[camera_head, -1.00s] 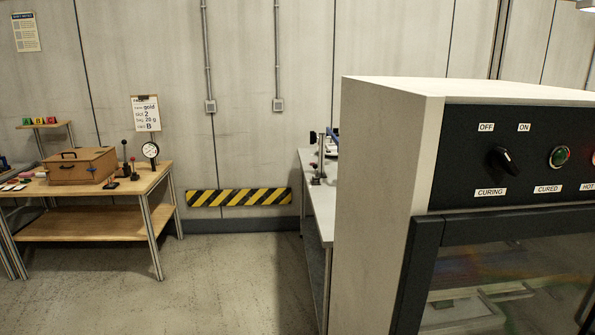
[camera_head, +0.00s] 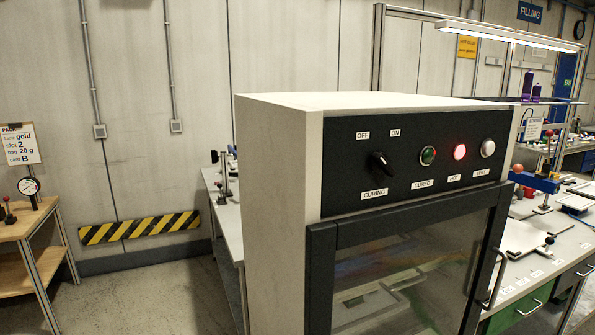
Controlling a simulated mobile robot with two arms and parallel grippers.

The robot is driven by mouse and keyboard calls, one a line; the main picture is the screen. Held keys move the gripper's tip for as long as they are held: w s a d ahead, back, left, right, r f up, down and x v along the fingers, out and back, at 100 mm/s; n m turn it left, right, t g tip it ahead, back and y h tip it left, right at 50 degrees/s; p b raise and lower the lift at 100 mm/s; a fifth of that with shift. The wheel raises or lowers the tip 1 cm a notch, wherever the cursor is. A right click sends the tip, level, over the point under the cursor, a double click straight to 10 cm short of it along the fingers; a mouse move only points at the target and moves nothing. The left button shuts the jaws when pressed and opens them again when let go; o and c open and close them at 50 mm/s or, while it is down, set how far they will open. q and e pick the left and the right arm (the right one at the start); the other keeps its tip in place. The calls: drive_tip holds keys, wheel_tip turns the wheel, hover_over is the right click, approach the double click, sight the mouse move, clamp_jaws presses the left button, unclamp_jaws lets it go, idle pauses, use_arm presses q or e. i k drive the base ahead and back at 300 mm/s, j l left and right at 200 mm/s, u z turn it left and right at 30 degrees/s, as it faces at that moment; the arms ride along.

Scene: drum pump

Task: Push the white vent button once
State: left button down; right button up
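The white vent button (camera_head: 488,148) is a round pale button at the right end of the dark control panel (camera_head: 340,160) on the curing oven (camera_head: 275,190). A label that seems to read "VENT" sits below it. To its left are the lit red HOT lamp (camera_head: 460,152), the dark green CURED lamp (camera_head: 428,156) and the black CURING knob (camera_head: 382,164) between the OFF and ON labels. The oven door (camera_head: 400,270) is shut. Neither of my grippers is in view.
A workbench (camera_head: 540,250) with tools and parts stands right of the oven under a bright lamp (camera_head: 505,32). A grey table (camera_head: 228,215) is behind the oven's left side. A wooden table (camera_head: 25,225) stands at far left. Bare floor (camera_head: 150,300) lies between.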

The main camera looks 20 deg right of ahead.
sight(488, 147)
drive_tip(key=z, duration=1.25)
